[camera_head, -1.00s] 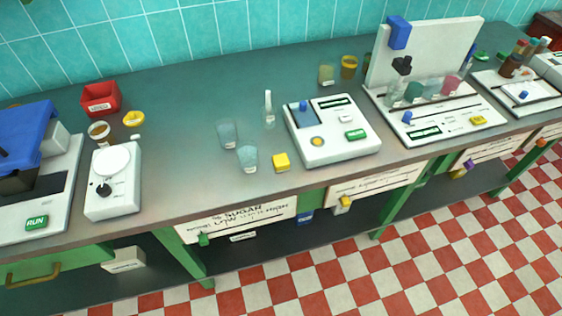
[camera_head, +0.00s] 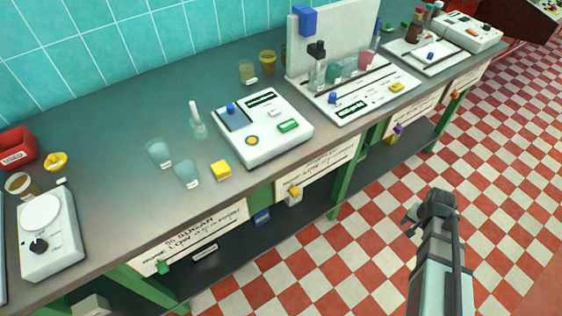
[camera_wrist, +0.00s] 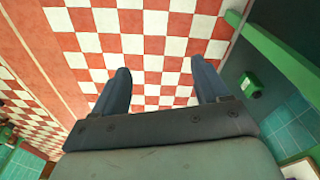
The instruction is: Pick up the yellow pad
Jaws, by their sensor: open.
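A small yellow block (camera_head: 221,169), which looks like the yellow pad, lies on the grey-green counter (camera_head: 115,205) near its front edge. It is just right of a bluish translucent cup (camera_head: 187,174) and left of a white device (camera_head: 262,145). My gripper (camera_head: 424,204) is at the lower right in the head view, over the floor and well away from the block. In the wrist view my gripper (camera_wrist: 161,76) is open, with two dark fingers apart and only checkered floor between them. The block is not in the wrist view.
Another cup (camera_head: 159,153) and a pale upright tool (camera_head: 197,120) stand behind the block. A white dial device (camera_head: 50,235) is at the left. A white panelled station (camera_head: 358,92) stands to the right. Open floor (camera_head: 350,280) lies in front of the counter.

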